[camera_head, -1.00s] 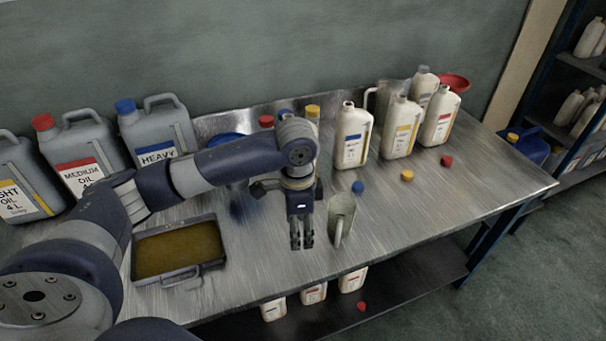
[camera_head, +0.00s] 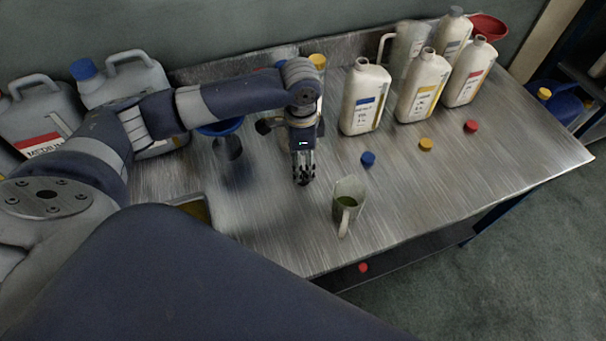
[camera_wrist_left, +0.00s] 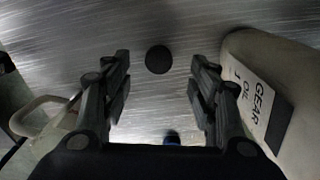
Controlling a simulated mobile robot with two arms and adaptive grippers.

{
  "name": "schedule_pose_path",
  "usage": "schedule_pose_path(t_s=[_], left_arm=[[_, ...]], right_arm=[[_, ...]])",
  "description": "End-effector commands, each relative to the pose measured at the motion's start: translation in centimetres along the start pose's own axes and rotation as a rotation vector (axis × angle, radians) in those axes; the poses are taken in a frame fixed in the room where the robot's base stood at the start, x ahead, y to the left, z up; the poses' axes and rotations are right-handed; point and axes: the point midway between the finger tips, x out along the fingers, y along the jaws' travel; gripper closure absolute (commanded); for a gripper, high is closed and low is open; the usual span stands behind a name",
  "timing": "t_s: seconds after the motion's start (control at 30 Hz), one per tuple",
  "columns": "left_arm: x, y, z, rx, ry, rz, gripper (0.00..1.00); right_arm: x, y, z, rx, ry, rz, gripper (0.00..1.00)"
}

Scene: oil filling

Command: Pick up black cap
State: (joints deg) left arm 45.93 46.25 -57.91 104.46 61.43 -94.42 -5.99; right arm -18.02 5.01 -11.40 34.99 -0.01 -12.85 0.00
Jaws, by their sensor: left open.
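The black cap (camera_wrist_left: 158,59) lies on the metal table in the left wrist view, round and dark, a little beyond and between my two fingertips. My left gripper (camera_wrist_left: 160,85) is open with its fingers spread on either side and nothing held. In the head view my left gripper (camera_head: 303,181) points down over the table, left of a clear measuring jug. The black cap cannot be made out there, perhaps hidden by the gripper. My right gripper is not in view.
A GEAR OIL bottle (camera_wrist_left: 262,95) stands close by the right finger in the wrist view. The measuring jug (camera_head: 347,200), blue cap (camera_head: 368,158), yellow cap (camera_head: 426,144) and red cap (camera_head: 471,126) are to the right. A blue funnel (camera_head: 222,127) is left. The table's right front is clear.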

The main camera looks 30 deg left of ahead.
Motion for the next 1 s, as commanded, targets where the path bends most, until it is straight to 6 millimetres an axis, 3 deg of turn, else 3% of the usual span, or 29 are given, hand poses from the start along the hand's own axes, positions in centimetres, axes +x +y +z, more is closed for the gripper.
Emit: schedule_pose_path(t_s=[0.3,0.43,0.67,0.9,1.0], left_arm=[[4.0,0.3,-0.6,-0.001,-0.003,0.002,0.46],[5.1,0.3,-0.6,0.0,-0.002,0.0,0.46],[5.3,0.3,-0.6,0.001,-0.001,-0.001,0.46],[5.3,0.3,-0.6,0.0,-0.001,-0.001,0.74],[5.3,0.3,-0.6,0.0,-0.001,-0.001,0.77]], right_arm=[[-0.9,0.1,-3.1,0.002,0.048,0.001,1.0],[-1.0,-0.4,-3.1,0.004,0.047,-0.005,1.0],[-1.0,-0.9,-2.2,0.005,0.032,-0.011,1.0],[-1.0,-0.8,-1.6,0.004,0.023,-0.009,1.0],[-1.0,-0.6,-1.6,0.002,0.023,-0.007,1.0]])
